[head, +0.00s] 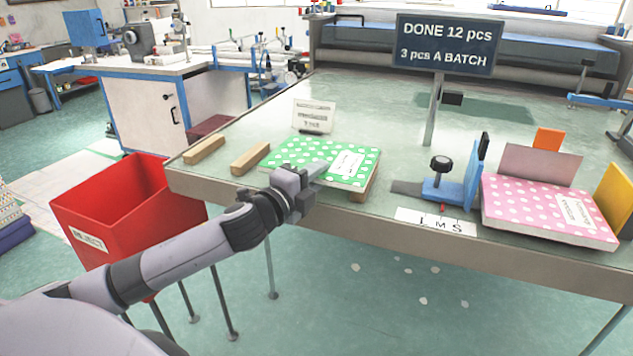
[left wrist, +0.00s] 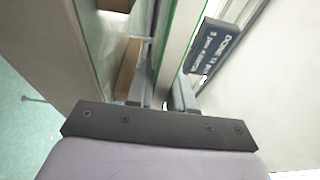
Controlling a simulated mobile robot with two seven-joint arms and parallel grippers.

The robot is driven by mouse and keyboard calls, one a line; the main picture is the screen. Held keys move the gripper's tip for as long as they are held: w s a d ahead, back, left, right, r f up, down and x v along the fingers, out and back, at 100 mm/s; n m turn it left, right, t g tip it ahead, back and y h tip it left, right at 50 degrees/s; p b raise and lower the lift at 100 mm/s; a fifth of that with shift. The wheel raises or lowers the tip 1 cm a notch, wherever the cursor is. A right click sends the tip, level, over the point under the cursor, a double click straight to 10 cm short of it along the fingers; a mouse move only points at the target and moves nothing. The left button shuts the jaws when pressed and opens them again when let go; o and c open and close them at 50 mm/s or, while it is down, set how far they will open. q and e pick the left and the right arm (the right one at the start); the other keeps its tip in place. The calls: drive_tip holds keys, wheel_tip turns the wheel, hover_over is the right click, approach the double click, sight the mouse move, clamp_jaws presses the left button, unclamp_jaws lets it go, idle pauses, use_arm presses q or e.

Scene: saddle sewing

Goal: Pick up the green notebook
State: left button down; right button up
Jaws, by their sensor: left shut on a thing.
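The green notebook (head: 310,158) has white dots and a white label. It lies on the table near its front edge, partly over a wooden block. My left gripper (head: 318,172) is at the notebook's front edge in the head view and shut on it. In the left wrist view the notebook (left wrist: 178,50) shows edge-on, as a pale band with a green side, between the fingers of my left gripper (left wrist: 165,95). The fingertips are partly hidden in both views. My right gripper is not in view.
Two wooden blocks (head: 204,150) lie left of the notebook, with a small white sign (head: 314,116) behind it. A pink dotted notebook (head: 548,212) and a blue clamp-like tool (head: 450,188) are at the right. A red bin (head: 115,205) stands left of the table.

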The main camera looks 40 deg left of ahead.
use_arm(q)
wheel_tip(320, 180, up, 18)
drive_tip(key=p, duration=0.3)
drive_tip(key=shift+f, duration=0.2)
idle(0.6)
